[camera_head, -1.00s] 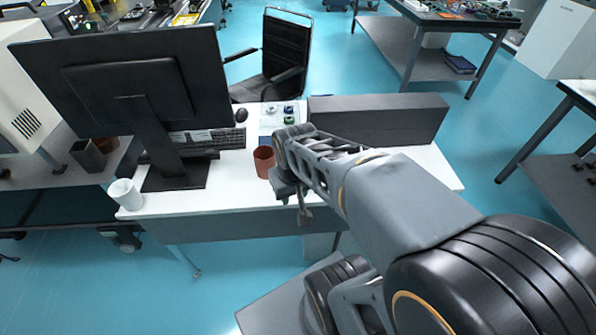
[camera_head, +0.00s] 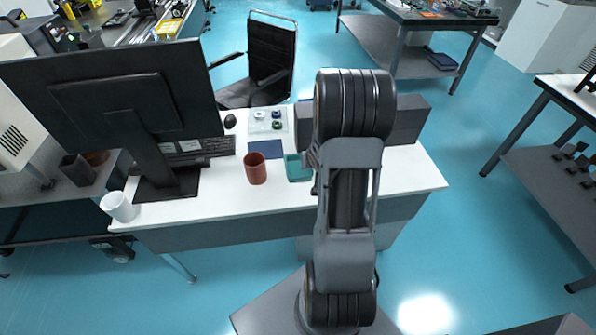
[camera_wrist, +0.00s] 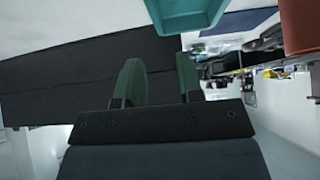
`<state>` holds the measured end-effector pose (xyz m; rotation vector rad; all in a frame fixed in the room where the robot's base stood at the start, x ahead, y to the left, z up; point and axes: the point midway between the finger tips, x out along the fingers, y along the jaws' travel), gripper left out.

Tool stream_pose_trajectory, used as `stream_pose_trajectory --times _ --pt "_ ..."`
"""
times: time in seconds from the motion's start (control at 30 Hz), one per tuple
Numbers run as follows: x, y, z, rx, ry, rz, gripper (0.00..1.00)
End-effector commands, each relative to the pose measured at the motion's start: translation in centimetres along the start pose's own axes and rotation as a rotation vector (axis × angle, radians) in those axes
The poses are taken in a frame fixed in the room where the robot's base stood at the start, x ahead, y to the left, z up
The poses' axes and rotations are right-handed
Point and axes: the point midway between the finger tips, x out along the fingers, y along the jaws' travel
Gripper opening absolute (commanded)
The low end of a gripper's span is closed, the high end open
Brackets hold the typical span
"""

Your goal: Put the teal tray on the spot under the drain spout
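The teal tray (camera_head: 297,168) sits on the white desk, right of the red-brown cup, partly hidden by my arm. In the wrist view the teal tray (camera_wrist: 187,18) shows at the top, beyond my fingers and apart from them. My gripper (camera_wrist: 160,78) has two green fingers with an empty gap between them. In the head view it is hidden behind my arm. A dark blue flat square (camera_head: 266,148) lies on the desk behind the tray. I cannot make out a drain spout in either view.
A red-brown cup (camera_head: 255,168) stands left of the tray. A long dark grey box (camera_head: 408,122) stands at the desk's back right. A monitor (camera_head: 120,95), keyboard (camera_head: 190,148) and white mug (camera_head: 118,206) are on the left. Small bottle-like items (camera_head: 277,125) stand at the back.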

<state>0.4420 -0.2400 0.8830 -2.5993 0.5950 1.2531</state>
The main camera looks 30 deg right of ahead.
Motion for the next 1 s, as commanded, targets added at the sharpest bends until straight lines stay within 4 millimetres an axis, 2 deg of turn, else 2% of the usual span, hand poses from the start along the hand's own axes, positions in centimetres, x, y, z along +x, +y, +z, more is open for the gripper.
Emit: stream_pose_trajectory --times 0.03,0.2,0.53,0.8,1.0 --pt "1.2 0.0 0.2 0.000 -0.003 -0.001 0.34" --pt "3.7 -0.1 0.1 -0.001 -0.002 -0.001 0.34" --pt "5.8 0.0 0.1 -0.001 -0.003 0.000 0.34" --pt "9.1 0.3 0.2 -0.001 -0.002 0.000 0.34" --pt "10.4 0.3 0.2 -0.001 -0.002 0.000 0.34"
